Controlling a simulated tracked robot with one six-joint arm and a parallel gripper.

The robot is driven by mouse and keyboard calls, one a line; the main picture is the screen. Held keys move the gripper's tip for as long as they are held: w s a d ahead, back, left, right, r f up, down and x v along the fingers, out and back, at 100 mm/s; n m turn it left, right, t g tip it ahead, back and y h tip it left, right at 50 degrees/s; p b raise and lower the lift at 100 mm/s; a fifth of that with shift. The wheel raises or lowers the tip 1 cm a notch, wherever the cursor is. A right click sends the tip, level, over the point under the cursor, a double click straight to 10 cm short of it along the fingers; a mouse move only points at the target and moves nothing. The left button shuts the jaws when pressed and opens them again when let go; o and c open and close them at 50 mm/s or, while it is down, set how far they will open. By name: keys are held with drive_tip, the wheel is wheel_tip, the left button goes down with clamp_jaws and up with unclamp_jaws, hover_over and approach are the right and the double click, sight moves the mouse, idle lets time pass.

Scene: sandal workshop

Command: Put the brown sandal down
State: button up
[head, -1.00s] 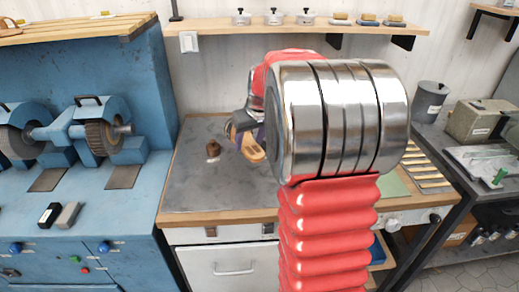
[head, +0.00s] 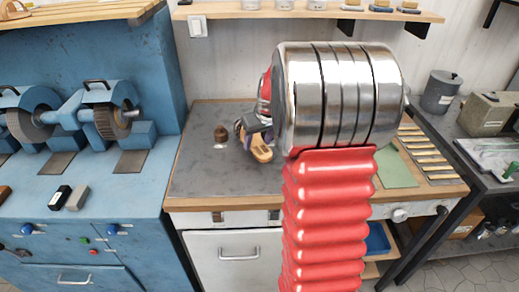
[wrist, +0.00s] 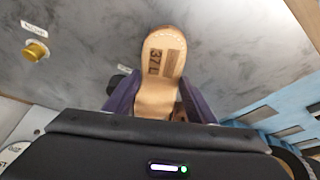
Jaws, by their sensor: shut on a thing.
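The brown sandal (wrist: 160,60) is in my gripper (wrist: 156,97). In the wrist view its tan insole, marked 37 L, points up the picture between two purple parts. In the head view the sandal (head: 261,153) shows only as a tan end beside my gripper (head: 250,133), left of my large metal wrist. It is over the grey top of the workbench (head: 205,182). I cannot tell whether it touches the top. The rest of the sandal is hidden by my gripper and arm.
A small brown object (head: 221,132) with a white label stands on the bench left of the sandal. A brass knob (wrist: 37,51) shows in the wrist view. A blue grinding machine (head: 100,190) stands left. A green mat (head: 396,170) lies right. The bench's front left is clear.

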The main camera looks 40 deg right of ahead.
sight(259, 147)
drive_tip(key=shift+f, duration=0.1)
drive_tip(key=shift+f, duration=1.9)
drive_tip(key=o, duration=1.4)
drive_tip(key=shift+s, duration=0.1)
drive_tip(key=v, duration=1.2)
